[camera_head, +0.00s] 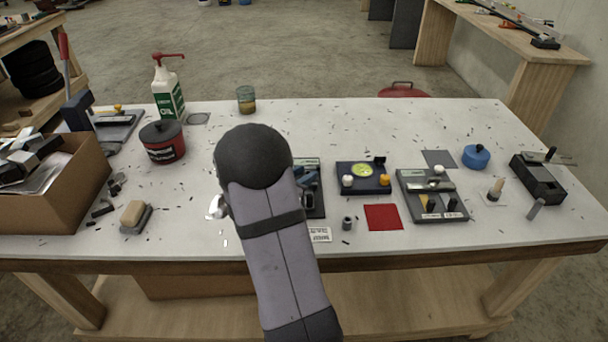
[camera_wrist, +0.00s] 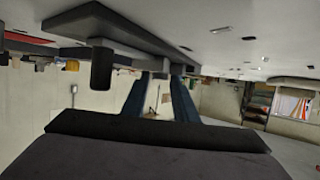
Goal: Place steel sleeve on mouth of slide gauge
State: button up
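My gripper shows in the wrist view (camera_wrist: 160,85) as two dark blue fingers with a clear gap and nothing held between them. In the head view my arm hides most of it. A short grey cylinder with a dark top (camera_head: 347,223), perhaps the steel sleeve, stands upright on the table right of my arm. A second grey cylinder (camera_head: 536,208) leans or lies at the right. I cannot tell for sure which thing is the slide gauge; a black block with a rod and knob (camera_head: 538,180) stands at the far right.
A dark blue fixture (camera_head: 350,188), a grey fixture with pegs (camera_head: 433,207) and a red pad (camera_head: 383,217) lie right of my arm. A cardboard box (camera_head: 60,200), red pot (camera_head: 163,147) and oil bottle (camera_head: 168,95) stand left. A dark plate with a black post (camera_wrist: 101,68) is close to my gripper.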

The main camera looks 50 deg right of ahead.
jog(key=v, duration=1.1)
jog(key=shift+s+a+r, duration=0.15)
jog(key=shift+a, duration=0.15)
